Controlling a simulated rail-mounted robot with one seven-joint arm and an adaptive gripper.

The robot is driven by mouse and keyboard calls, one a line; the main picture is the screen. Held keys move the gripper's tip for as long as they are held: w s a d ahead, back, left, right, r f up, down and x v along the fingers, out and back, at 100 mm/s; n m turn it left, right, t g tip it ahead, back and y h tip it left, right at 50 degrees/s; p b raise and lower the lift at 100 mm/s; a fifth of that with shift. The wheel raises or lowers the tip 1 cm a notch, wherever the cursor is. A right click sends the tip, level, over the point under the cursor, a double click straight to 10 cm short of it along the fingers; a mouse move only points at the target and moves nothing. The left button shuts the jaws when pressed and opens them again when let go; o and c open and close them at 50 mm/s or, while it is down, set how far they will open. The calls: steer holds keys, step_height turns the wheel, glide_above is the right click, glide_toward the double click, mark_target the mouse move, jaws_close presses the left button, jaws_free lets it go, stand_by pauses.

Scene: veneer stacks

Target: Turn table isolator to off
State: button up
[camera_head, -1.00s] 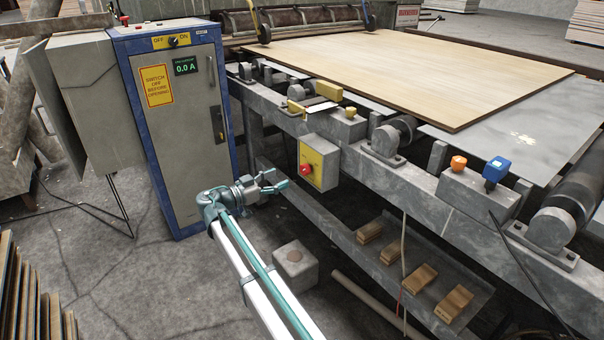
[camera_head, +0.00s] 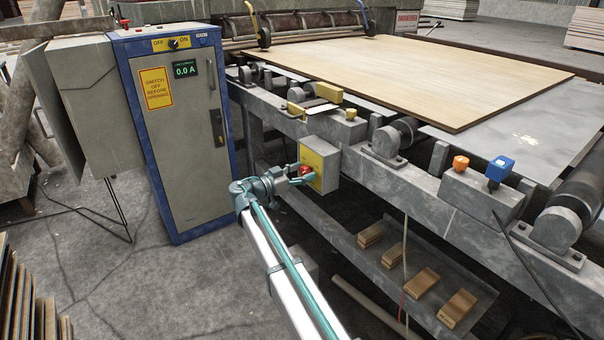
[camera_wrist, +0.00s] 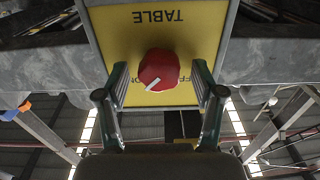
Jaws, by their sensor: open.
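The table isolator is a grey box with a yellow face (camera_head: 312,160) on the side of the table frame. Its red knob (camera_head: 306,171) is partly hidden by my gripper (camera_head: 300,174) in the head view. In the wrist view, the yellow plate (camera_wrist: 205,28) reads TABLE, upside down. The red knob (camera_wrist: 159,66) has a white pointer line slanting towards the lower left, and it partly covers the OFF and ON lettering. My gripper (camera_wrist: 162,84) is open, with one finger on each side of the knob. I see gaps between the fingers and the knob.
A blue and grey cabinet (camera_head: 190,130) with a 0.0 A display and an OFF/ON switch stands left of my arm. The table frame (camera_head: 400,180) runs along the right. Wooden blocks (camera_head: 424,282) lie on the shelf below.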

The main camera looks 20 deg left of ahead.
steer(key=c, duration=1.1)
steer(key=shift+c, duration=0.3)
steer(key=n+p, duration=0.2)
steer(key=n, duration=0.1)
steer(key=shift+r+n+p, duration=0.15)
steer(key=shift+n+p, duration=0.2)
steer(key=shift+n, duration=0.05)
steer(key=n+p, duration=0.4)
steer(key=n, duration=0.1)
steer(key=shift+w+a, duration=0.1)
steer(key=n+p, duration=0.3)
steer(key=n, duration=0.2)
steer(key=shift+p, duration=0.4)
steer(key=shift+f+n+p, duration=0.15)
steer(key=shift+n+p, duration=0.65)
steer(key=shift+n, duration=0.2)
steer(key=shift+f+n+p, duration=0.15)
steer(key=shift+n+p, duration=0.6)
steer(key=shift+n, duration=0.25)
steer(key=shift+f, duration=0.1)
